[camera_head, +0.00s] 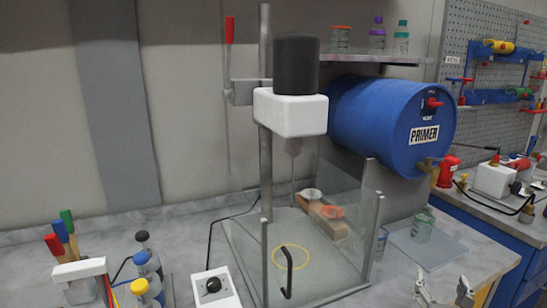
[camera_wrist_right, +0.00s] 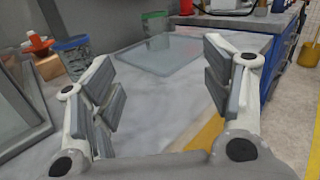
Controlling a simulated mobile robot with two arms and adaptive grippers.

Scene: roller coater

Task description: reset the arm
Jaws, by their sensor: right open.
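My right gripper (camera_head: 443,294) is open and empty at the lower right of the head view, over the front right of the worktop. In the right wrist view my right gripper (camera_wrist_right: 160,100) shows its two grey-padded fingers wide apart, with only bare grey worktop (camera_wrist_right: 155,125) between them. My left gripper is not in either view.
A glass-walled mixer stand (camera_head: 265,180) stands mid-bench. A glass jar (camera_head: 422,225) stands on a clear mat (camera_head: 440,247) right of it, below a blue PRIMER drum (camera_head: 385,120). A control box (camera_head: 214,288) and several bottles (camera_head: 148,265) are at left.

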